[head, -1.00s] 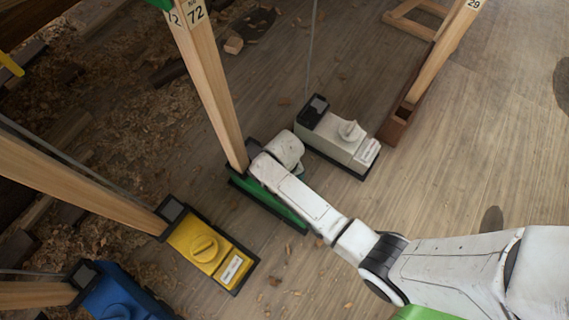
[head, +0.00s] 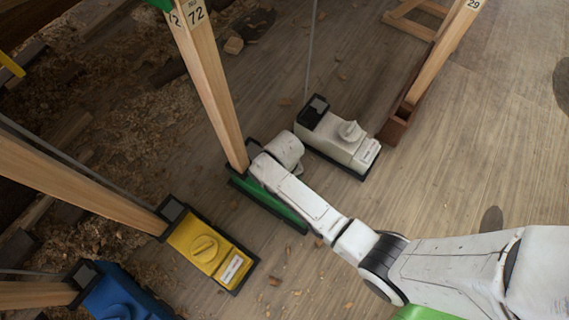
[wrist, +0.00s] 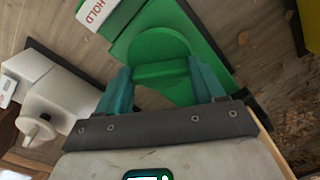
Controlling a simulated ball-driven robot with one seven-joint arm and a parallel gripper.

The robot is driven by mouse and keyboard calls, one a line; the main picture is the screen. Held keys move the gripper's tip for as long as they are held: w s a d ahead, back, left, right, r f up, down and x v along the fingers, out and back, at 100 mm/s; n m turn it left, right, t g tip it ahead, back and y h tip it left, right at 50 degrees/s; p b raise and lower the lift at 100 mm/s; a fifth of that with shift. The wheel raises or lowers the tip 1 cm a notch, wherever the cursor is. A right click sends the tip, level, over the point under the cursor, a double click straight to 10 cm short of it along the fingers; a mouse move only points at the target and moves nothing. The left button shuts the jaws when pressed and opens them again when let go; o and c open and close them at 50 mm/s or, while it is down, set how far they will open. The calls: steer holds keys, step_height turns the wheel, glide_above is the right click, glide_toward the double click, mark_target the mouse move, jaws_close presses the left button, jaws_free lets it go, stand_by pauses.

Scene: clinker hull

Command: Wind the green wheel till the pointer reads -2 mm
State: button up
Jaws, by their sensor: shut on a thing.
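The green wheel (wrist: 160,66) is a round green knob with a raised bar across it, on a green box (wrist: 205,28) in the wrist view. My gripper (wrist: 162,82) has its two teal fingers on either side of the knob, shut on it. In the head view the green box (head: 291,217) shows only along its edges at the foot of a wooden post; my arm covers the wheel and gripper there. I see no pointer or scale reading in either view.
A white unit with a knob (head: 340,140) stands just right of the green box, close to my arm. A yellow unit (head: 207,252) and a blue unit (head: 120,297) stand to the lower left. Wooden posts (head: 207,90) rise nearby. Floor at right is open.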

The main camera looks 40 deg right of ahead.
steer(key=shift+r+p, duration=0.2)
steer(key=shift+p, duration=0.45)
steer(key=shift+f+n, duration=0.25)
steer(key=shift+n, duration=0.05)
steer(key=o, duration=1)
steer(key=shift+o, duration=0.2)
steer(key=shift+r, duration=0.1)
step_height(320, 180, up, 11)
steer(key=p, duration=0.6)
steer(key=shift+f, duration=0.2)
